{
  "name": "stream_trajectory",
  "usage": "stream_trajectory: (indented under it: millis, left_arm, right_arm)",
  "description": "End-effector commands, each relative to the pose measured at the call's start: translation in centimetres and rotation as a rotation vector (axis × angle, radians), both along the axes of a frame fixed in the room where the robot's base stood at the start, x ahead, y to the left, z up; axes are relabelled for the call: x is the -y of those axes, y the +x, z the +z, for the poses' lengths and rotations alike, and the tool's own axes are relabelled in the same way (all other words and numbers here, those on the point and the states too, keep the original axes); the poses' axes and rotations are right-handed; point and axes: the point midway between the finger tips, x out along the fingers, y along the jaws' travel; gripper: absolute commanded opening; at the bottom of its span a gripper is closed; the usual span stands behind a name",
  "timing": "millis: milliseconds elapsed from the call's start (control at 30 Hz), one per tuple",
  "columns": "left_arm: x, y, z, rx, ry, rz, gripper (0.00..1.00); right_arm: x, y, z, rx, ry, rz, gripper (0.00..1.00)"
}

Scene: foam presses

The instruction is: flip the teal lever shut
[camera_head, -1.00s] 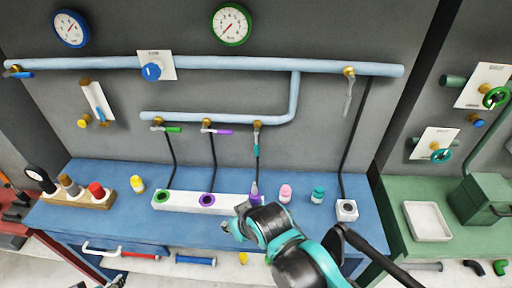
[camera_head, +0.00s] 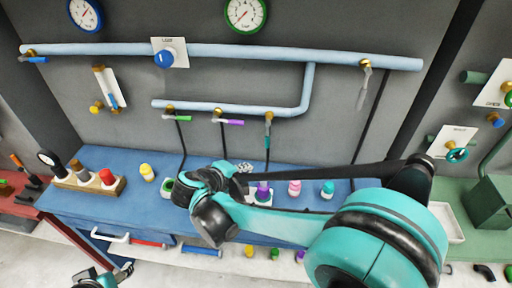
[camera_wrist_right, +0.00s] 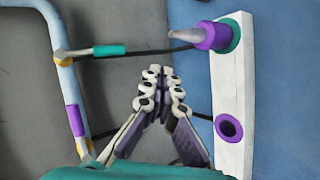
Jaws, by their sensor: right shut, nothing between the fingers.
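The teal lever (camera_head: 267,141) hangs straight down from its brass valve on the lower pale-blue pipe in the head view. In the right wrist view the teal lever (camera_wrist_right: 108,50) points away from the pipe, above and left of my fingertips. My right gripper (camera_wrist_right: 163,88) is shut and empty, apart from the lever. In the head view my right gripper (camera_head: 243,168) is partly hidden behind my arm, below and left of the lever. My left gripper (camera_head: 118,272) shows at the bottom left edge; its jaws are unclear.
The purple lever (camera_head: 234,122) and green lever (camera_head: 183,118) lie along the pipe (camera_head: 240,107). A purple nozzle (camera_wrist_right: 208,36) stands in the white block (camera_wrist_right: 230,100), close to the fingers. Black hoses hang below the valves.

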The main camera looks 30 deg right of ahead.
Motion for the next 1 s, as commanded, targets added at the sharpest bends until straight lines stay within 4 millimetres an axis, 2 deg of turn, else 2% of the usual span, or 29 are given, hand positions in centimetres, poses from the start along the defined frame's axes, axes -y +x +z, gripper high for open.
stream_trajectory:
  millis: [33, 200, 400, 633, 1000]
  left_arm:
    - [0.0, 0.0, -0.2, 0.000, 0.000, 0.000, 0.61]
    - [0.0, 0.0, -0.5, 0.000, 0.000, 0.000, 0.61]
    - [0.0, 0.0, -0.7, 0.000, 0.000, 0.000, 0.61]
    - [0.0, 0.0, -0.8, 0.000, 0.000, 0.000, 0.61]
    - [0.0, 0.0, -0.8, 0.000, 0.000, 0.000, 0.61]
  right_arm:
    - [-0.5, 1.1, 0.0, 0.005, -0.064, -0.002, 0.00]
    - [-2.2, 3.3, 0.9, 0.047, -0.290, -0.032, 0.00]
    - [-4.6, 4.2, 1.4, 0.114, -0.476, -0.072, 0.00]
    - [-6.0, 4.1, 1.6, 0.155, -0.558, -0.095, 0.00]
    - [-5.9, 4.2, 1.7, 0.157, -0.561, -0.096, 0.00]
